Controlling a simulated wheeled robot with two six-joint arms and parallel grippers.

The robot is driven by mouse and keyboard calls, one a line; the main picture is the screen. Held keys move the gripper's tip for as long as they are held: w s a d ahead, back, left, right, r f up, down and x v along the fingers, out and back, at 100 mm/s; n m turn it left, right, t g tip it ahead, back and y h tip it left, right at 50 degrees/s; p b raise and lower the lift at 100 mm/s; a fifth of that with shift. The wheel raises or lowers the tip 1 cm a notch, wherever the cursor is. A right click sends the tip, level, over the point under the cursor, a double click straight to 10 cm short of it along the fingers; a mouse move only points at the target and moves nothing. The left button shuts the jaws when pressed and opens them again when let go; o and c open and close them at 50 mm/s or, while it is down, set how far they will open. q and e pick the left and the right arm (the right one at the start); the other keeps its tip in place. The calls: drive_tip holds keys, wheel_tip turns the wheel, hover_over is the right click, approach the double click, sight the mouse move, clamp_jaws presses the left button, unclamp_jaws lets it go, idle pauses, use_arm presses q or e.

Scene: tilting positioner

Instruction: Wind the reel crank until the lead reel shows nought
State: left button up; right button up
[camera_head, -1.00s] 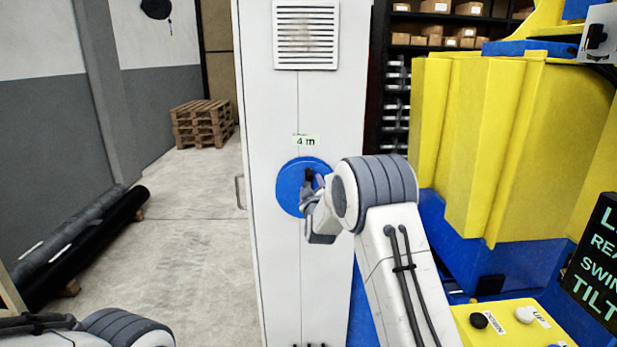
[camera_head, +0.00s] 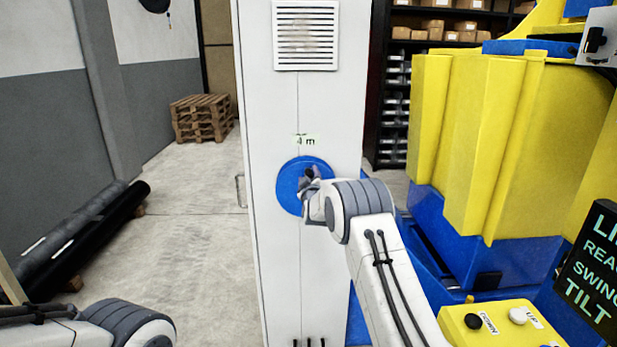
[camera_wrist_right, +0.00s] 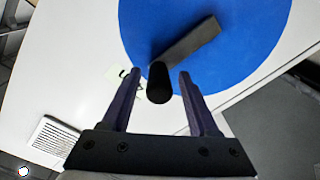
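The lead reel (camera_head: 287,190) is a blue disc on the front of a tall white cabinet. A small pale label (camera_head: 306,141) above it reads "m" after a digit that looks like 4. The black crank arm (camera_wrist_right: 190,40) crosses the disc in the right wrist view, and its round black handle (camera_wrist_right: 158,85) points towards the camera. My right gripper (camera_head: 311,180) is at the reel. In the wrist view its two fingers (camera_wrist_right: 159,75) stand on either side of the handle, with a visible gap on both sides. My left arm shows at lower left; its gripper is out of view.
The white cabinet (camera_head: 262,110) has a vent grille at the top. The yellow and blue positioner (camera_head: 480,150) stands at right, with a yellow button box (camera_head: 495,330) and dark display (camera_head: 595,265) in front. Black rolls (camera_head: 85,240) lie at left. The floor between is clear.

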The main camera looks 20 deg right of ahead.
clamp_jaws()
drive_tip(key=shift+f, duration=0.1)
idle(1.1)
